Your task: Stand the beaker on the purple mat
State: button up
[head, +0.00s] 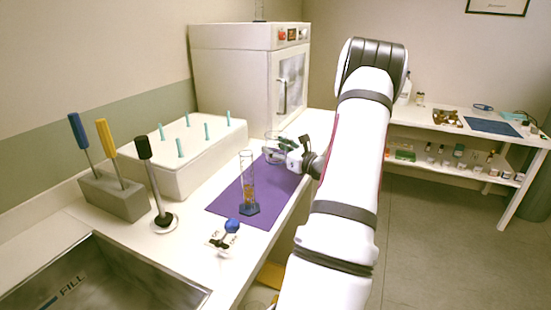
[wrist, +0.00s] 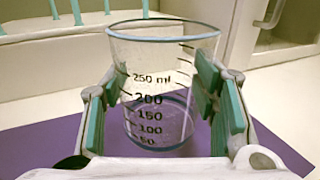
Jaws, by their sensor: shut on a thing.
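The clear glass beaker (head: 271,153) is upright at the far end of the purple mat (head: 226,203) in the head view. In the wrist view the beaker (wrist: 160,112) has black volume marks, and the purple mat (wrist: 50,143) shows behind and around its lower part. My gripper (wrist: 160,95) is shut on the beaker, with green pads at its left and right sides. In the head view my gripper (head: 284,149) reaches it from the right. I cannot tell whether the beaker's base touches the mat.
A measuring cylinder (head: 247,182) with a blue base stands on the mat nearer me. A white box with teal pegs (head: 187,146) stands left of the mat. A white oven-like cabinet (head: 235,75) is behind. A blue-topped item (head: 228,230) lies at the mat's near end.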

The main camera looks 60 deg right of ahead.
jog(key=shift+f, duration=1.6)
jog(key=shift+f, duration=0.15)
jog(key=o, duration=1.3)
jog(key=shift+s+r, duration=0.15)
jog(key=shift+r, duration=0.05)
jog(key=v, duration=1.2)
